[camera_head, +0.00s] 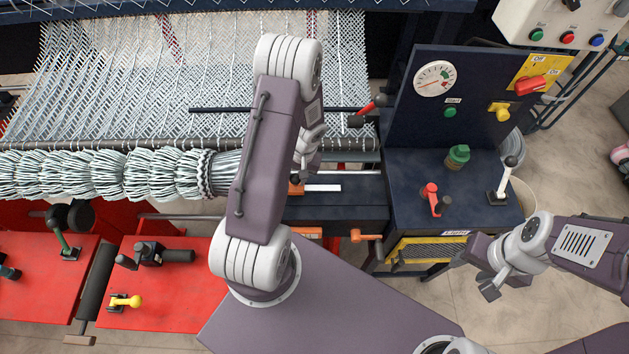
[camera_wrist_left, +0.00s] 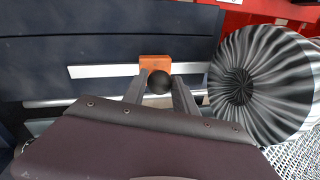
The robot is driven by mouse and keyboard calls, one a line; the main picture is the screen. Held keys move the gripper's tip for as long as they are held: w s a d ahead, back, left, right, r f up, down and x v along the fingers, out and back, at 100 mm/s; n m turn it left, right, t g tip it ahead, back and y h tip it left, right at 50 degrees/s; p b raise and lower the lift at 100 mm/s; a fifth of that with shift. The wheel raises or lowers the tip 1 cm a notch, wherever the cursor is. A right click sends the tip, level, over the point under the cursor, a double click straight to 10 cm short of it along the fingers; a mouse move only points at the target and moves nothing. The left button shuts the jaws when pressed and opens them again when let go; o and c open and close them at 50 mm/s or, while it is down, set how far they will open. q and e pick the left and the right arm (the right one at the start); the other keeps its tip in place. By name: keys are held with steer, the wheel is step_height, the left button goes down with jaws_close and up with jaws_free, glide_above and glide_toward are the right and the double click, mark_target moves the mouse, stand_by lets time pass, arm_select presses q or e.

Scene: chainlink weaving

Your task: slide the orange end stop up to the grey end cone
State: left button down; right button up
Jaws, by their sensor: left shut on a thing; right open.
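The orange end stop (camera_wrist_left: 154,62) with a round black knob (camera_wrist_left: 159,83) sits on a white strip in the left wrist view. In the head view the stop (camera_head: 296,189) is partly hidden by my left arm. My left gripper (camera_wrist_left: 160,86) is shut on the black knob; it also shows in the head view (camera_head: 300,178). The grey end cone (camera_wrist_left: 250,85), pleated, lies right of the stop in the wrist view, with a gap between them. In the head view the cone (camera_head: 225,170) is partly covered by my arm. My right gripper (camera_head: 476,274) is open and empty at lower right.
The white strip (camera_head: 324,188) runs along a dark blue rail bed. A bundled mesh roll (camera_head: 90,174) lies at left under woven wire mesh (camera_head: 120,80). A control box with red (camera_head: 430,189) and green (camera_head: 458,155) parts stands right. An orange crank handle (camera_head: 366,237) is below.

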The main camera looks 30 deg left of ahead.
arm_select(q)
steer(key=a, duration=0.1)
steer(key=s+a, duration=0.1)
steer(key=a, duration=0.1)
steer(key=s+a+b, duration=0.1)
steer(key=shift+a+r, duration=0.1)
steer(key=shift+a, duration=0.15)
steer(key=c, duration=1)
jaws_free()
steer(key=shift+d, duration=0.1)
steer(key=shift+c, duration=0.2)
steer(key=shift+o, duration=0.2)
step_height(320, 180, up, 9)
steer(key=d, duration=0.1)
steer(key=shift+w+d+p, duration=0.3)
steer(key=shift+w+p, duration=0.05)
